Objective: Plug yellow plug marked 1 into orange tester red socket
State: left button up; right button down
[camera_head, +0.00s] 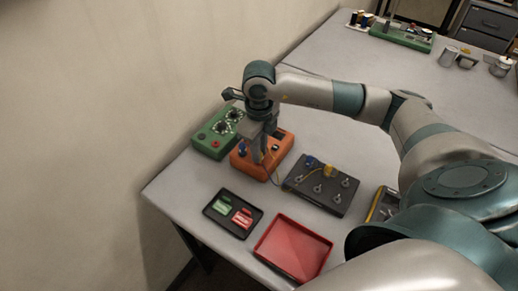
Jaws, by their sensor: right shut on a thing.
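The orange tester (247,169) sits on the table near the wall, with a blue part at its left and a red part (276,147) at its right. My right gripper (260,158) points down over the middle of the tester. It is shut on what seems to be a yellow plug, mostly hidden by the fingers. A thin yellow cable runs from there towards the dark panel (316,195). I cannot read any mark or tell whether the plug touches the tester. Another yellow part (329,171) stands on the dark panel. My left gripper is out of view.
A green box with dials (212,146) stands left of the tester. A black tray (221,221) with green and red pieces and an empty red tray (292,249) lie in front. A green rack (401,38) stands far back. The table behind my right arm is mostly clear.

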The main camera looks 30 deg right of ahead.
jog(key=shift+b, duration=1)
dwell(2.4)
jog(key=c, duration=1.6)
grip_release()
jog(key=shift+o, duration=0.2)
jog(key=shift+r+b, duration=0.4)
jog(key=shift+r, duration=0.3)
notch_tip(320, 180, up, 16)
jog(key=b, duration=0.3)
jog(key=shift+f, duration=0.1)
